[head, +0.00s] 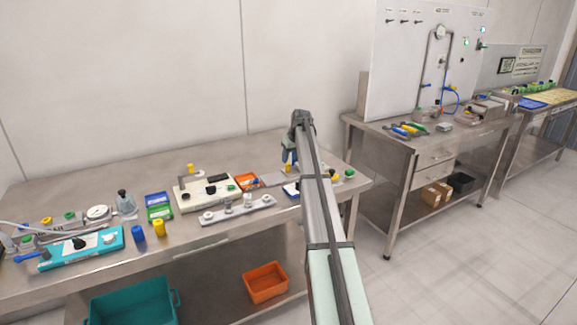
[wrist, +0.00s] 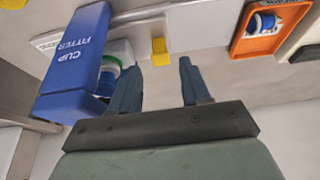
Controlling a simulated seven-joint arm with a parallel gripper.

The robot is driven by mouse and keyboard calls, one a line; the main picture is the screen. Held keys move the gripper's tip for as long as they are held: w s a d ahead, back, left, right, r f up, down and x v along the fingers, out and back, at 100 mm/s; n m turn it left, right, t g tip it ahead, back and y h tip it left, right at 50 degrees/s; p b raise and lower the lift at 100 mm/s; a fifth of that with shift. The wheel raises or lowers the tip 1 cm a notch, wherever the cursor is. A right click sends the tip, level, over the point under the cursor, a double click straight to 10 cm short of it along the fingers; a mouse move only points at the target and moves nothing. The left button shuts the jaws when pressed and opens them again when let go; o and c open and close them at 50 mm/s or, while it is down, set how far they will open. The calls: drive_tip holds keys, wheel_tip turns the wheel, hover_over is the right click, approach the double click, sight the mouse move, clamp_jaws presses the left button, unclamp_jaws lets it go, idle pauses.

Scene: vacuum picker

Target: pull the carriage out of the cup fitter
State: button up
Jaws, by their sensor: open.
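The blue cup fitter (wrist: 75,65), labelled "CUP FITTER", stands at the left of the wrist view. A green and white round part (wrist: 118,52) shows at its open side, partly hidden by a finger. A yellow tab (wrist: 159,51) stands beside the fitter on a pale flat plate or rail; I cannot tell whether it belongs to the carriage. My gripper (wrist: 158,68) is open and empty, its fingertips on either side of the tab's line, apart from it in the picture. In the head view my gripper (head: 290,160) hangs over the bench's right end, and my arm hides most of the fitter (head: 290,189).
An orange tray (wrist: 251,44) with a blue and white part lies right of the plate. On the steel bench (head: 60,205) stand a cream unit (head: 190,203), a grey rail with white knobs (head: 220,215) and a teal unit (head: 60,255). A second bench stands right, across a gap.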

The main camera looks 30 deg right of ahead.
sight(288, 165)
drive_tip(key=shift+x, duration=2.8)
drive_tip(key=shift+c, duration=0.2)
clamp_jaws()
